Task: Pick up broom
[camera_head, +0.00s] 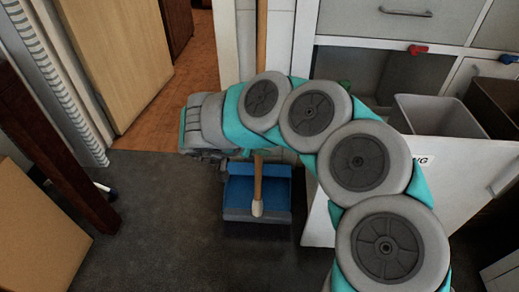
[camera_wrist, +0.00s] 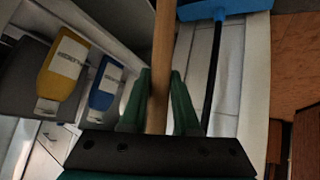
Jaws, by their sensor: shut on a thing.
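The broom's light wooden handle (camera_head: 262,30) runs down behind my arm in the head view. Its lower end shows in front of a blue pan-like piece (camera_head: 257,216) on the dark floor. I cannot tell whether the two are joined. In the wrist view the handle (camera_wrist: 163,45) passes between the green fingers of my gripper (camera_wrist: 159,76), which are closed around it. The handle runs out of the top of that view. My arm hides its middle stretch in the head view.
White cabinets and a grey open bin (camera_head: 436,116) stand at the right. A cardboard box (camera_head: 35,225) and dark post are at the left. The wrist view shows a yellow bottle (camera_wrist: 63,68), a blue bottle (camera_wrist: 105,85) and a blue-headed tool with black pole (camera_wrist: 213,75).

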